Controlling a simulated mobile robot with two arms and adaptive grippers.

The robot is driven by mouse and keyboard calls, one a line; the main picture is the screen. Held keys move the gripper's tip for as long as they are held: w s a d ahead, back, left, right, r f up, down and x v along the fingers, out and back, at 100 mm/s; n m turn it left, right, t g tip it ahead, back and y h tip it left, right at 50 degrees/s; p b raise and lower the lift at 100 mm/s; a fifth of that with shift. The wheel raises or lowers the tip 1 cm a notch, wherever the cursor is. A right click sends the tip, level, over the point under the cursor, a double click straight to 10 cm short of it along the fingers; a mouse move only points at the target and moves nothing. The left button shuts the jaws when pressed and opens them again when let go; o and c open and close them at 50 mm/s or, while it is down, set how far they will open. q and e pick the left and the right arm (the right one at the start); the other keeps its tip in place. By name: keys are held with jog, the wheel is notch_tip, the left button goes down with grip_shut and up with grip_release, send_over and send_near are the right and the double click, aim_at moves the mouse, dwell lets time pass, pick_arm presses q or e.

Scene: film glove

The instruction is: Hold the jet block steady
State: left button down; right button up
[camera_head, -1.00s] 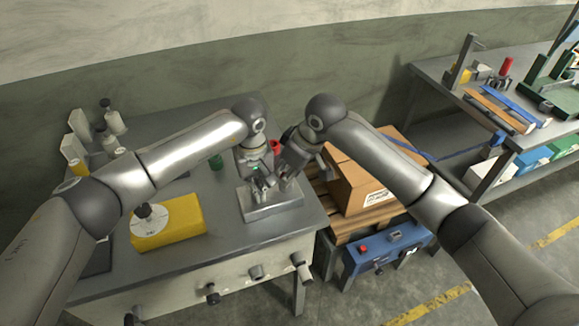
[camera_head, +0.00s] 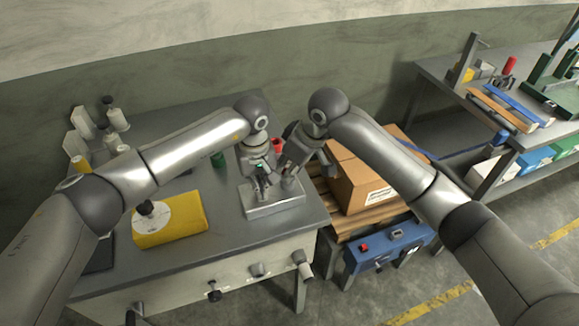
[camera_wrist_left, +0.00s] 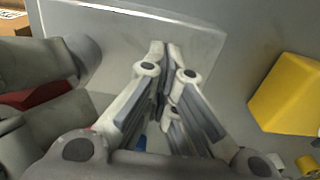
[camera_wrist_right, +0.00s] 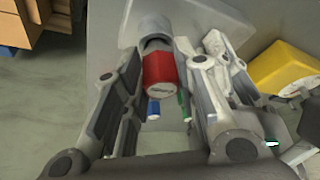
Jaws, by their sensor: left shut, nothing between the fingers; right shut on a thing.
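A pale grey slab (camera_head: 272,208) lies on the near right of the bench. A grey piece I take to be the jet block (camera_head: 288,183) stands on or over it. My right gripper (camera_head: 291,176) is at this piece and shut on it, though the fingers hide much of the contact. In the right wrist view a grey cylinder (camera_wrist_right: 150,30) and a red cylinder (camera_wrist_right: 160,75) show between its fingers. My left gripper (camera_head: 264,190) points down over the slab, just left of the right one. It is shut and empty, its fingertips (camera_wrist_left: 162,48) together.
A yellow block (camera_head: 170,220) with a white disc lies left on the bench. White bottles (camera_head: 85,125) stand at the back left. A red object (camera_head: 278,146) and a green one (camera_head: 217,160) are behind the grippers. A cardboard box (camera_head: 360,185) sits right of the bench.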

pick_arm(q)
jog(key=shift+s+f, duration=0.2)
jog(key=shift+f, duration=0.15)
pick_arm(e)
jog(key=shift+r, duration=0.15)
